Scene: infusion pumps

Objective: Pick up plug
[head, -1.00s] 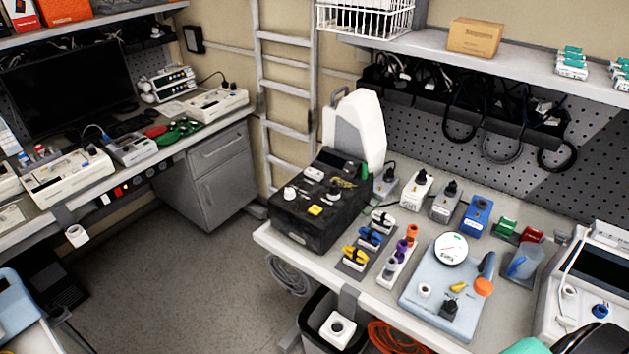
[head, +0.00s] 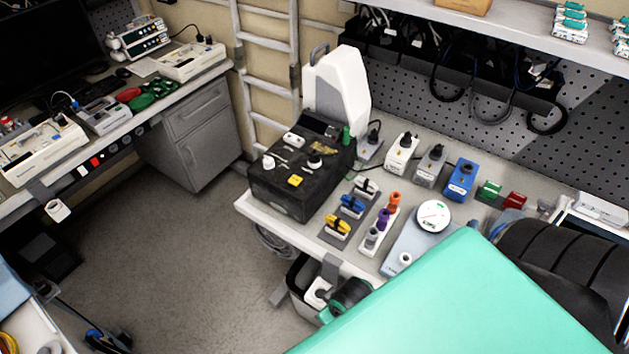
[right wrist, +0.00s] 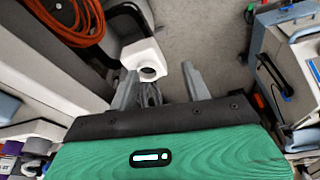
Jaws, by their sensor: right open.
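Several plugs stand on the workbench in the head view. Black plugs sit in a white block (head: 400,154), a grey block (head: 430,166) and a blue block (head: 460,180). Yellow (head: 337,226) and blue (head: 352,204) plugs lie on a dark strip, and orange and purple ones stand on a white strip (head: 378,228). I cannot tell which plug is meant. My right gripper (right wrist: 160,74) is open and empty, below bench level. A white socket block (right wrist: 143,60) with a dark round opening shows beyond its fingers. My left gripper is out of view.
My green right arm cover hides the bench's lower right. A black case (head: 290,185) stands at the bench's left end, by a white housing (head: 337,90). Orange cable (right wrist: 72,20) hangs near the right gripper. Open floor (head: 180,260) lies left of the bench.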

